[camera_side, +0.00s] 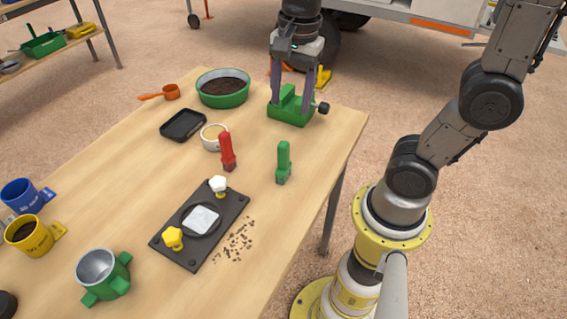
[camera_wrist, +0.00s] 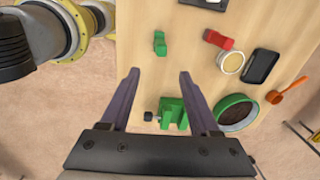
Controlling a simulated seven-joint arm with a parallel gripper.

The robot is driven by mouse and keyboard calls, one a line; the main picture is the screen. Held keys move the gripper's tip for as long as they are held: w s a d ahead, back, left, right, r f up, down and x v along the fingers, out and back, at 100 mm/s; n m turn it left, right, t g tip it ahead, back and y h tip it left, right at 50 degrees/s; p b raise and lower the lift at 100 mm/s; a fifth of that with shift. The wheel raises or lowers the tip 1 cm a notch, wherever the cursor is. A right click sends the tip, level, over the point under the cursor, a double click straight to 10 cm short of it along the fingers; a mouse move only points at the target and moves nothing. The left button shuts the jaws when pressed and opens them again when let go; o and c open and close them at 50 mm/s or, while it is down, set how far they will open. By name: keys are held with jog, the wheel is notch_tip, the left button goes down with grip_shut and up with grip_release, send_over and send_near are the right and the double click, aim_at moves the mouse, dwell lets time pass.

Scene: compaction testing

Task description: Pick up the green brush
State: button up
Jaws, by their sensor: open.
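The green brush (camera_side: 283,163) stands upright on the wooden table, near its right edge in the side view. In the wrist view the green brush (camera_wrist: 160,44) is beyond my fingertips, towards the top. My gripper (camera_side: 291,102) is open, its fingers pointing down over the green block-like device with a black knob (camera_side: 290,110) at the table's far end. In the wrist view my gripper (camera_wrist: 159,75) shows nothing held between its purple fingers. The gripper is well apart from the brush.
A red brush (camera_side: 227,152) stands left of the green one, beside a white cup (camera_side: 214,138). A black plate (camera_side: 241,199) with loose dirt beside it lies nearer. A green soil bowl (camera_side: 223,90), a black tray (camera_side: 184,125) and an orange scoop (camera_side: 171,92) are further back.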

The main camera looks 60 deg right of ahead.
aim_at(283, 154)
jog(key=shift+g, duration=0.5)
jog(key=f, duration=0.5)
jog(key=w+f, duration=0.1)
jog(key=f, duration=1)
jog(key=shift+w+a, duration=0.1)
jog(key=shift+w, duration=0.15)
grip_shut()
